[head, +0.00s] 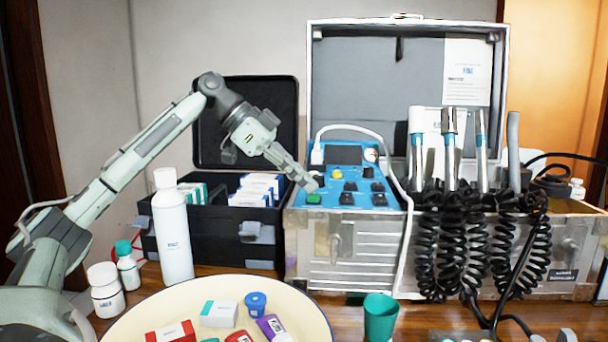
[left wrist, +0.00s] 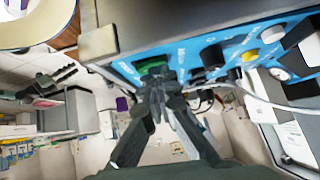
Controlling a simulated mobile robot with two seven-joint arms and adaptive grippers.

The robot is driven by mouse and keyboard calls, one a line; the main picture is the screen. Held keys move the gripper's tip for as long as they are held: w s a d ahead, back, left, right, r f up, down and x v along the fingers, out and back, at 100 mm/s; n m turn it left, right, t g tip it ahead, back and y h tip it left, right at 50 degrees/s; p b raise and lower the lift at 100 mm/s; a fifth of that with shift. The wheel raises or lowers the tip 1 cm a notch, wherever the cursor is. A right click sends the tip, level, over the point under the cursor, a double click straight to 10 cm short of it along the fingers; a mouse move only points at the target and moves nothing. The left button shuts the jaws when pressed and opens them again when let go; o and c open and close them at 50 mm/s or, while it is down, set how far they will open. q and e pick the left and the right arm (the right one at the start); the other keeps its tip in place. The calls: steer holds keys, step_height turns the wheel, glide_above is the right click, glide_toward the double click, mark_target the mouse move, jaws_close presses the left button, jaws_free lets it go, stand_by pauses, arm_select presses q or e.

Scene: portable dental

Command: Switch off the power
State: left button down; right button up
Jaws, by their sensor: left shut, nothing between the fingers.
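A portable dental unit in an open silver case (head: 345,240) stands on the table at centre right. Its blue control panel (head: 385,202) carries several dark knobs, a gauge and a green power switch (head: 314,199) at the front left corner. My left gripper (head: 311,185) reaches in from the left, shut and empty, with its tips just above the green switch. In the left wrist view the closed fingertips (left wrist: 163,82) are right by the green switch (left wrist: 152,65) and cover part of it. I cannot tell whether they touch. The right gripper is not in view.
A black box of cartons (head: 215,232) stands left of the case. A white bottle (head: 172,235), small jars, a round tray (head: 130,327) and a green cup (head: 380,318) are in front. Coiled black hoses (head: 465,250) hang at the right.

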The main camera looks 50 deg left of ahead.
arm_select(q)
steer(key=shift+f, duration=0.25)
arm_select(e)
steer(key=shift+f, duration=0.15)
